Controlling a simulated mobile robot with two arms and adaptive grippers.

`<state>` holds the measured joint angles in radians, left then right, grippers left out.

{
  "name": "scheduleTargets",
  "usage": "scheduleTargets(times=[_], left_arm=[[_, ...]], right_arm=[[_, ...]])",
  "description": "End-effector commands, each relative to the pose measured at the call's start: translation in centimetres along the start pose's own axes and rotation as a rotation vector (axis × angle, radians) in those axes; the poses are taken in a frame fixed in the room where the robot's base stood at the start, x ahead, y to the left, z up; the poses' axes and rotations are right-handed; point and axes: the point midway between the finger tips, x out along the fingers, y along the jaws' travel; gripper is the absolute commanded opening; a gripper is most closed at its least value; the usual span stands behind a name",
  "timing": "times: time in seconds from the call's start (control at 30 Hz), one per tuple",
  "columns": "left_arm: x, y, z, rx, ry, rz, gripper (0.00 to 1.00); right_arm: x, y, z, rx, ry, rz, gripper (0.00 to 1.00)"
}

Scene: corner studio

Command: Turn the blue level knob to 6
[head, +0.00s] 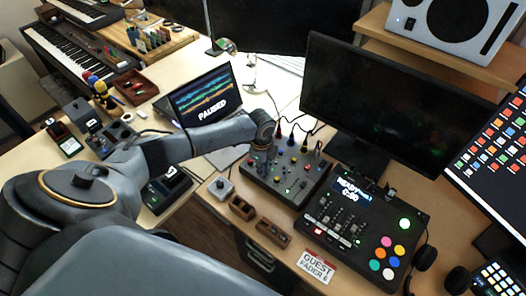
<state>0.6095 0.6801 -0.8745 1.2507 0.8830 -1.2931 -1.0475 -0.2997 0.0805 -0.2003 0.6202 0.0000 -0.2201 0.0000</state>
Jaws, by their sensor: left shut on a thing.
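My left gripper (261,151) points down at the left back part of the small grey mixer (285,178), which has rows of coloured knobs and cables plugged in at the back. It is shut on a small knob there, taken to be the blue level knob. The fingers and wrist hide most of that knob, and its pointer and scale are too small to read. A card (315,266) in front reads "GUEST FADER 6". My right gripper is not in view.
A black console (352,226) with faders, coloured pads and a "READY" display stands right of the mixer. A laptop (204,97) showing "PAUSED" is behind my left arm. A monitor (375,100) stands behind. Small wooden boxes (242,208) lie in front.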

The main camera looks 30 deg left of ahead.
Motion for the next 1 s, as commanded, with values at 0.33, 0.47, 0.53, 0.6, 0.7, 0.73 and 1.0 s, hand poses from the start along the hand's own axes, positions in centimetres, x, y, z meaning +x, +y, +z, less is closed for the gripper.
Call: scheduleTargets(times=[0.33,0.47,0.53,0.6,0.7,0.73,1.0], left_arm=[[0.1,-0.1,0.1,0.329,0.019,-0.001,0.00],[0.1,0.0,0.0,0.449,0.026,-0.001,0.00],[0.1,-0.1,0.0,0.510,0.030,-0.001,0.00],[0.1,-0.1,0.0,0.568,0.032,-0.001,0.00],[0.1,-0.1,0.0,0.641,0.037,-0.002,0.00],[0.1,-0.1,0.0,0.661,0.038,-0.002,0.00],[0.0,-0.1,0.1,0.791,0.045,-0.002,0.00]], right_arm=[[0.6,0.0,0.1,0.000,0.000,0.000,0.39],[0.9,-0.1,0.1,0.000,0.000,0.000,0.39],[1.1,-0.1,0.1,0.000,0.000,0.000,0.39],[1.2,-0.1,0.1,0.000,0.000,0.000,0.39],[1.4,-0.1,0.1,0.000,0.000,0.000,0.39],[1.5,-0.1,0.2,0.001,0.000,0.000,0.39],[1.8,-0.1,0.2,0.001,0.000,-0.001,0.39]])
